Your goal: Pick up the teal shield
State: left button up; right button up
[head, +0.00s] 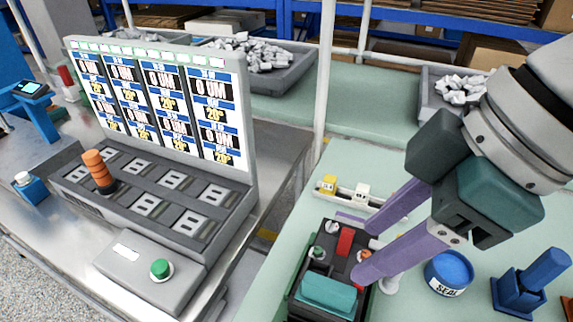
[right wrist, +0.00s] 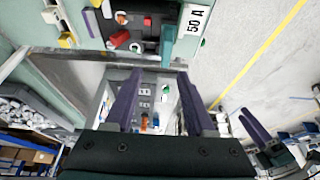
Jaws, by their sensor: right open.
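The teal shield (head: 328,293) is a teal block at the near end of a dark breaker unit (head: 296,268) on the green bench. My right gripper (head: 353,246) is open, with two purple fingers over the far right part of the unit, up and right of the shield in the head view. Nothing is between its fingers. A purple finger and dark body at the lower right of the right wrist view look like my left gripper (right wrist: 257,130); its opening is unclear.
A grey test panel (head: 150,190) with displays and a green button (head: 161,269) stands left. A blue seal tub (head: 448,272) and a blue stamp-like tool (head: 535,280) stand right. A rail with small yellow and white blocks (head: 345,190) lies behind the unit. Grey parts trays stand behind.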

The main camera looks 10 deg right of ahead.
aim_at(331, 285)
jog(key=x, duration=0.4)
jog(key=shift+s+a+f, duration=0.15)
jog(key=shift+s+f, duration=0.1)
jog(key=x, duration=0.4)
jog(key=shift+s+a+f, duration=0.15)
jog(key=shift+s+f, duration=0.15)
jog(key=shift+s, duration=0.05)
jog(key=shift+w+a+f, duration=0.1)
jog(key=shift+w+f, duration=0.05)
jog(key=shift+f, duration=0.25)
grip_shut()
